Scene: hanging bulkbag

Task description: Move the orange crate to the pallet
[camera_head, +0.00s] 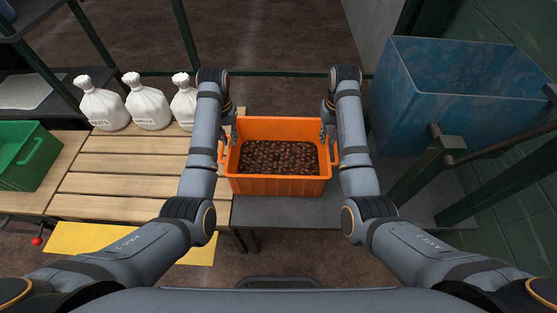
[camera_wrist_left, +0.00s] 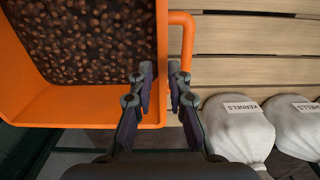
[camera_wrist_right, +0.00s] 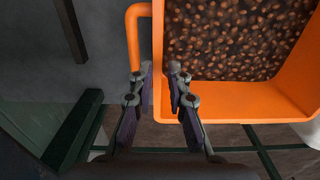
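The orange crate (camera_head: 278,187), filled with brown nut-like pieces, is upright over a dark grey surface (camera_head: 285,212) in the middle of the head view. I cannot tell whether it touches that surface. The slatted wooden pallet (camera_head: 120,182) is directly left of it. My left gripper (camera_wrist_left: 162,88) is shut on the crate's left wall beside the handle, one finger inside and one outside. My right gripper (camera_wrist_right: 158,88) is shut the same way on the right wall. In the head view my forearms partly hide both fingertips.
White sacks (camera_head: 148,106) stand along the pallet's back edge. A green crate (camera_head: 25,160) is at far left. A large blue bin (camera_head: 450,90) and dark green posts (camera_head: 425,172) are at the right. The pallet's middle is clear. A yellow patch (camera_head: 85,240) lies in front.

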